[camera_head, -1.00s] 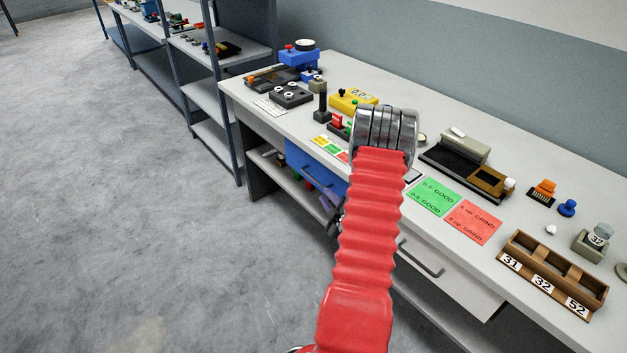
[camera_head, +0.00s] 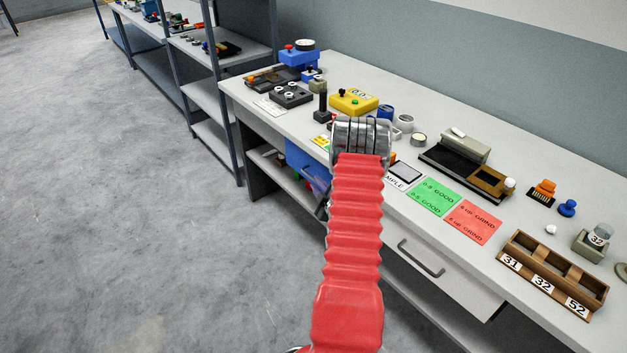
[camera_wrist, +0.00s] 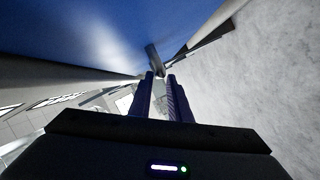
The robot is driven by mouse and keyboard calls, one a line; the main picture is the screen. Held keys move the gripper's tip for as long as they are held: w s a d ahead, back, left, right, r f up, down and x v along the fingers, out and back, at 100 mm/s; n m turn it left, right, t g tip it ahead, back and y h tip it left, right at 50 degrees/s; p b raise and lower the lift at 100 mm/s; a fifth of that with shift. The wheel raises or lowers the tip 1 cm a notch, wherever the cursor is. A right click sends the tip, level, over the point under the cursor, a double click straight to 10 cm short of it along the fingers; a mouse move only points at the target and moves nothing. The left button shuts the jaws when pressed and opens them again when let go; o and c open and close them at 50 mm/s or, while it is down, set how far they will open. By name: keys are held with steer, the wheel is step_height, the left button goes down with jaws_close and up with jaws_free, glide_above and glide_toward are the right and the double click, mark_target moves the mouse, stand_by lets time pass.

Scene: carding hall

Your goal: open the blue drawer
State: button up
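The blue drawer (camera_head: 300,157) is under the long bench's top, left of my arm in the head view, with its right part hidden behind my arm. Its blue front (camera_wrist: 80,30) fills the upper left of the wrist view. A dark bar, which looks like the drawer's handle (camera_wrist: 153,58), stands out from it just beyond my fingertips. My gripper (camera_wrist: 161,78) shows two dark fingers with a narrow gap between them, and nothing is clearly held. In the head view my gripper is mostly hidden behind the red arm. I cannot tell whether the fingertips touch the handle.
A white drawer (camera_head: 440,275) with a grey handle is to the right under the bench top. The bench top holds a yellow meter box (camera_head: 354,102), a green card (camera_head: 436,197), a red card (camera_head: 473,222) and a wooden rack (camera_head: 552,272). Grey floor (camera_head: 130,220) lies open at left.

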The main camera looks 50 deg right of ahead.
mark_target(313, 179)
steer(key=shift+x, duration=2.3)
steer(key=shift+c, duration=0.3)
jaws_close()
